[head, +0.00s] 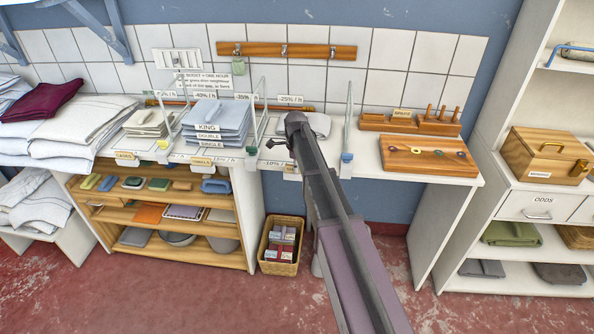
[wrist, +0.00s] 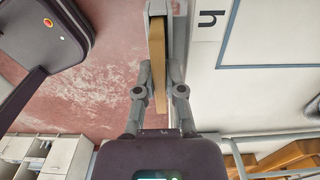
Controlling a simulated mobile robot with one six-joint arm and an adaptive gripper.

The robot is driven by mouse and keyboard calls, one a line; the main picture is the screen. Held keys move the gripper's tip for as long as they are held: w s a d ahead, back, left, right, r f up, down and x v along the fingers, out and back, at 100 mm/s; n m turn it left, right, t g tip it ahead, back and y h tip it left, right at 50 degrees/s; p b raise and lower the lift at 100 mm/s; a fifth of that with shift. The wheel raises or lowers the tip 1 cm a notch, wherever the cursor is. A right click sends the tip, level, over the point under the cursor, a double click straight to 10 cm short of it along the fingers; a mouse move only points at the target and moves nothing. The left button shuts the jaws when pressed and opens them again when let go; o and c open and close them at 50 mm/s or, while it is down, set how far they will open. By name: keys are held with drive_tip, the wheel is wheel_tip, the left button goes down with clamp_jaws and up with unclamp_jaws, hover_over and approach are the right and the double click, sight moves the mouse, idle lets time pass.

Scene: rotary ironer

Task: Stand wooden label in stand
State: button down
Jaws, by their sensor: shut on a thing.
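In the wrist view my gripper (wrist: 159,76) is shut on a thin tan wooden label (wrist: 158,46), seen edge-on between the two fingers. The label is lengthwise along the counter's front edge, beside a narrow grey strip (wrist: 180,30); whether they touch I cannot tell. In the head view my gripper (head: 275,144) is dark and small, over the front of the counter, with my arm hiding part of it. A tan label (head: 291,168) shows at the counter edge just below it; I cannot tell if it is the held one.
Left along the counter edge are the CASES label (head: 125,156) and the TOWELS label (head: 200,161). Clear upright dividers (head: 257,115) stand close by. Folded linen (head: 215,118) lies behind. A wooden board with rings (head: 428,157) lies right. A basket (head: 280,246) stands below.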

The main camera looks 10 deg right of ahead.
drive_tip(key=shift+r, duration=0.1)
wheel_tip(320, 180, up, 4)
drive_tip(key=p, duration=0.3)
drive_tip(key=shift+f+p, duration=0.25)
drive_tip(key=shift+p, duration=0.1)
drive_tip(key=s+d, duration=0.1)
drive_tip(key=s, duration=0.7)
drive_tip(key=s+d+r+p, duration=0.1)
drive_tip(key=s+d, duration=0.1)
drive_tip(key=s, duration=0.5)
drive_tip(key=shift+s+d+r, duration=0.15)
drive_tip(key=shift+s+d, duration=0.1)
drive_tip(key=shift+s, duration=0.1)
drive_tip(key=shift+a, duration=0.15)
